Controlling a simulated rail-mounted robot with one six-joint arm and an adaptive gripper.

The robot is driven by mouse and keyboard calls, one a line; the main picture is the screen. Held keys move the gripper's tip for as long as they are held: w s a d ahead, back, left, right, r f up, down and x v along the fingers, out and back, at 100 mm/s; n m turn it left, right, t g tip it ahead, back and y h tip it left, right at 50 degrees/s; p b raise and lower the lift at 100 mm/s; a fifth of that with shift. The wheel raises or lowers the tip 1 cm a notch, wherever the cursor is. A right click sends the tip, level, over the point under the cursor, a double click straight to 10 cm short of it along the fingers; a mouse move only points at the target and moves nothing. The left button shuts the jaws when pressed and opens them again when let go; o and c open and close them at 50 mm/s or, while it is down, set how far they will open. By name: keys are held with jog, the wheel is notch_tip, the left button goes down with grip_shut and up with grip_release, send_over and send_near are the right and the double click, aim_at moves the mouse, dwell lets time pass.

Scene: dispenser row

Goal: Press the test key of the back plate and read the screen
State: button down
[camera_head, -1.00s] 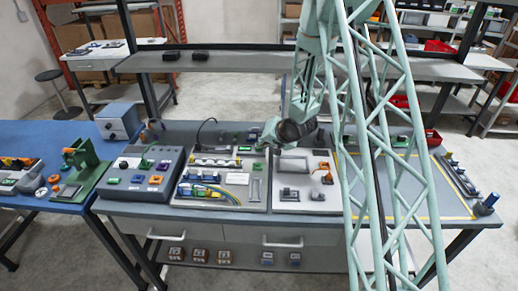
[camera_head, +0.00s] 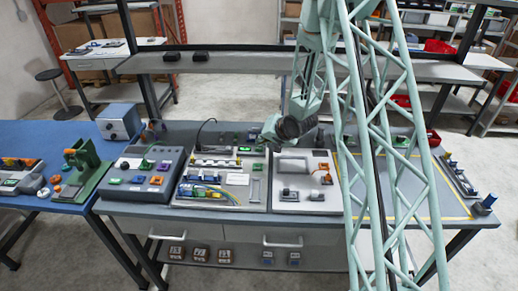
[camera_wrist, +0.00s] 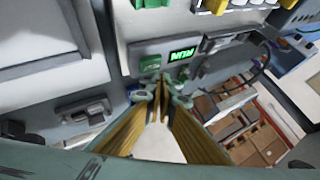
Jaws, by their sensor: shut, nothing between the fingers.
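In the wrist view, my gripper (camera_wrist: 163,92) is shut and empty, with its fingertips just in front of a grey panel. A green key (camera_wrist: 150,63) sits on that panel just beyond the fingertips; I cannot tell whether they touch it. Beside the key, a small dark screen (camera_wrist: 183,54) shows green letters, upside down in this view, that read "RUN". In the head view, my gripper (camera_head: 266,142) is low over the rear of the bench, near the back of the wired plate (camera_head: 223,193). The key and screen are too small to read there.
A second pale plate (camera_head: 300,205) with a frame and small fittings lies to the right of the wired plate. A sloped grey console (camera_head: 140,180) with coloured buttons stands to the left. A yellow-outlined area (camera_head: 410,195) at the right looks mostly clear.

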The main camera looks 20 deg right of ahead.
aim_at(260, 148)
jog(key=shift+r, duration=0.15)
jog(key=shift+r+p, duration=1.8)
jog(key=shift+r, duration=0.6)
jog(key=s+r+n+g+h+b, duration=0.1)
jog(key=s+r+b, duration=0.1)
jog(key=s+r, duration=0.35)
jog(key=s+r+n+h+b, duration=0.1)
jog(key=s+r+h+b, duration=0.15)
jog(key=r, duration=0.65)
jog(key=s+a+r+n+g+b, duration=0.1)
jog(key=s+r, duration=0.4)
jog(key=s, duration=0.2)
jog(key=s+a+r+b, duration=0.15)
jog(key=s+r, duration=0.25)
jog(key=s, duration=0.4)
jog(key=s+a+n+g+b, duration=0.1)
jog(key=s+a, duration=0.2)
jog(key=s, duration=0.9)
jog(key=s+a+r+n+g+y+b, duration=0.1)
jog(key=s+a, duration=0.3)
jog(key=s, duration=0.9)
jog(key=s+a+r+n+g+b, duration=0.1)
jog(key=s+a+b, duration=0.2)
jog(key=s, duration=0.9)
jog(key=shift+s+a+n, duration=0.15)
jog(key=shift+a+n, duration=0.15)
